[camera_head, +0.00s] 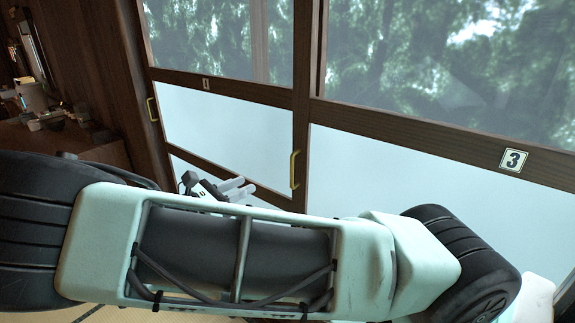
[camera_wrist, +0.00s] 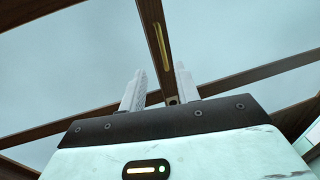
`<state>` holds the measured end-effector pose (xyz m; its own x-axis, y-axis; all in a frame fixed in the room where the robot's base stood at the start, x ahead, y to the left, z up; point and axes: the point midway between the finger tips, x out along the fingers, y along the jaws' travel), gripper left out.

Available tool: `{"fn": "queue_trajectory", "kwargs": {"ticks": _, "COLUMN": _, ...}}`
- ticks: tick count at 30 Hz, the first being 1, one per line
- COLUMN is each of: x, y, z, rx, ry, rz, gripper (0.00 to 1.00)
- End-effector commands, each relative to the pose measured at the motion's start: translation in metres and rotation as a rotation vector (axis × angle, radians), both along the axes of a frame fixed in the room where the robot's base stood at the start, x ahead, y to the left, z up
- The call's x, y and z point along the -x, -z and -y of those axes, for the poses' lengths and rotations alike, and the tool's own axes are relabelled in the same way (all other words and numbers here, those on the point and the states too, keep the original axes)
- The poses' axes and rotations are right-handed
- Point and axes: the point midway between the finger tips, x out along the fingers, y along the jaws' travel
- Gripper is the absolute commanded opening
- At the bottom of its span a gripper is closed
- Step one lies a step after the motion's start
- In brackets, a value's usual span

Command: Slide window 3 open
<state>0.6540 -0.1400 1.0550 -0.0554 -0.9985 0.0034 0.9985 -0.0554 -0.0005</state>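Window 3 (camera_head: 400,180) is the large wood-framed pane at the right in the head view, marked by a "3" plate (camera_head: 514,160) on its cross rail. A brass handle (camera_head: 294,170) stands upright on the dark stile at its left edge. The handle also shows in the wrist view (camera_wrist: 161,46), above and between my fingers. My gripper (camera_head: 246,186) is left of the handle, its fingertips pointing toward the stile. In the wrist view my gripper (camera_wrist: 160,72) is open and empty, with the stile seen between its two pale fingers. It appears apart from the handle.
Another window panel (camera_head: 228,125) with a small plate (camera_head: 206,84) lies left of the stile. A second brass handle (camera_head: 152,109) is at its left edge. My arm hides the lower middle.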

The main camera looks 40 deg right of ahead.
Motion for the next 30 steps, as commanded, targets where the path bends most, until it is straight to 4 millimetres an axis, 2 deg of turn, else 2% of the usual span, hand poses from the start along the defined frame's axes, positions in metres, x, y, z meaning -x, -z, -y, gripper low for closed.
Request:
{"fn": "queue_trajectory", "kwargs": {"ticks": 9, "x": 0.006, "y": -0.003, "z": 0.067, "rx": 0.001, "ry": 0.006, "rz": -0.001, "gripper": 0.32}}
{"fn": "queue_trajectory", "kwargs": {"ticks": 18, "x": 0.009, "y": -0.002, "z": 0.125, "rx": -0.001, "ry": 0.004, "rz": 0.0, "gripper": 0.32}}
{"fn": "queue_trajectory", "kwargs": {"ticks": 24, "x": 0.009, "y": -0.001, "z": 0.147, "rx": -0.003, "ry": 0.002, "rz": 0.001, "gripper": 0.32}}
{"fn": "queue_trajectory", "kwargs": {"ticks": 30, "x": 0.01, "y": 0.0, "z": 0.154, "rx": -0.004, "ry": 0.001, "rz": 0.001, "gripper": 0.32}}
